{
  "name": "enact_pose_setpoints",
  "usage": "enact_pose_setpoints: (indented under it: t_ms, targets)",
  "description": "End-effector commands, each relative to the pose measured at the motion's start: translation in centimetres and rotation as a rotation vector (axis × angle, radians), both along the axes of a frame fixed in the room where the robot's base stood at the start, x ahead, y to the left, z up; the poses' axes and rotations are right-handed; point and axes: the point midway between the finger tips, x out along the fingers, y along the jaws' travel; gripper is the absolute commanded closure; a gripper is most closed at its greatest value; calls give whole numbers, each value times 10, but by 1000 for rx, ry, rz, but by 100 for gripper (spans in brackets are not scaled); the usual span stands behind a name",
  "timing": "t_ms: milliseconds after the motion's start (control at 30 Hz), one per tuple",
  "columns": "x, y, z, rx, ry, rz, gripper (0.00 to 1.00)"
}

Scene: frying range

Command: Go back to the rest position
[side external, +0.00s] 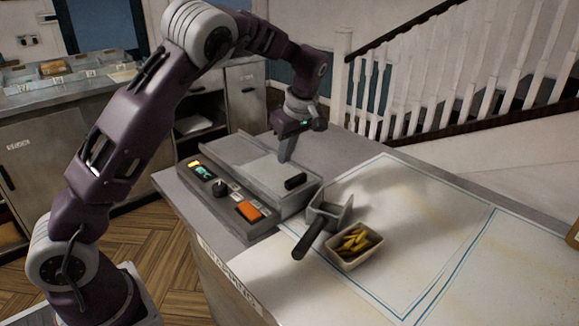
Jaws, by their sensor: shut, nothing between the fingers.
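My gripper (286,154) points down above the fryer (253,172), over its flat grey lid near the back. Its fingers are together with nothing between them. The lid has a black handle (295,182) at its front right. I cannot tell whether the fingertips touch the lid.
The fryer's front panel has a black knob (220,189), a green display (203,172) and an orange switch (249,211). A grey basket (327,213) with a dark handle stands beside a tray of fries (354,243). The white mat (420,215) is clear to the right.

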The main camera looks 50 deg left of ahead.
Motion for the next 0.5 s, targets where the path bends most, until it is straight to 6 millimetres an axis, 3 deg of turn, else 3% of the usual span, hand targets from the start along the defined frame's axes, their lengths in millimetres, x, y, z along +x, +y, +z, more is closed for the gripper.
enact_pose_setpoints:
  t_ms: [100,200,367,467,500]
  targets:
    - [1,-8,31,4,-4,2,100]
    - [0,-14,49,5,-1,4,100]
    - [-4,-18,66,-5,-1,-4,100]
    - [-29,-25,88,-81,-9,-113,100]
    - [-48,-30,101,-125,-20,-201,100]
